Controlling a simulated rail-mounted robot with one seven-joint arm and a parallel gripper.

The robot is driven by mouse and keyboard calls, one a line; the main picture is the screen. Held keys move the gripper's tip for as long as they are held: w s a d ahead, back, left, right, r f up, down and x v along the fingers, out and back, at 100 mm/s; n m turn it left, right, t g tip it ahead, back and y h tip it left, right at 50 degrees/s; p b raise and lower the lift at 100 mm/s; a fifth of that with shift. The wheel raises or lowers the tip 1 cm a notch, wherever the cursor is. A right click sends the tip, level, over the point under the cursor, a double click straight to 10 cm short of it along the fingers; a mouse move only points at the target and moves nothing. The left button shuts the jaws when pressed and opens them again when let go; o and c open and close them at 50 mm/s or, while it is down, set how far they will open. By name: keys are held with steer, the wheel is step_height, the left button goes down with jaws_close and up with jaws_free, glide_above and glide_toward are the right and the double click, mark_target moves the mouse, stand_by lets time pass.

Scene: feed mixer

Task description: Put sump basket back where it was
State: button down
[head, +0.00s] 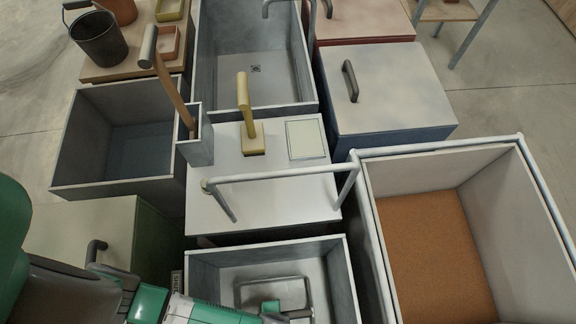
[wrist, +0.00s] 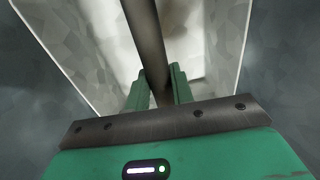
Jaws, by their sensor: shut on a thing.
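A grey, open-topped box with a pale inside (head: 205,274), which I take to be the sump basket, is at the bottom centre of the head view. A dark bar handle (head: 240,290) shows over its inside. My gripper (head: 285,312) reaches in from below at the box's near side. In the wrist view my gripper (wrist: 160,92) is shut on the dark handle bar (wrist: 146,40), with the pale walls (wrist: 85,35) beyond it. The near part of the box is cut off by the head frame. I cannot tell whether it rests on something or hangs.
A light worktop (head: 225,165) carries a yellow-handled tool (head: 246,120) and a metal rail (head: 285,174) near the box. An empty grey basin (head: 75,155) is at left. A deep tank with a drain (head: 225,75) is behind. A large brown-floored bin (head: 520,220) stands right.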

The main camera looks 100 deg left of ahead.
step_height(320, 180, down, 10)
steer(key=b, duration=0.4)
steer(key=shift+b, duration=0.4)
steer(key=shift+f, duration=0.1)
steer(key=c, duration=1.2)
jaws_free()
step_height(320, 180, up, 12)
steer(key=d+p, duration=0.1)
steer(key=p, duration=0.4)
steer(key=shift+w, duration=0.15)
steer(key=shift+d, duration=0.1)
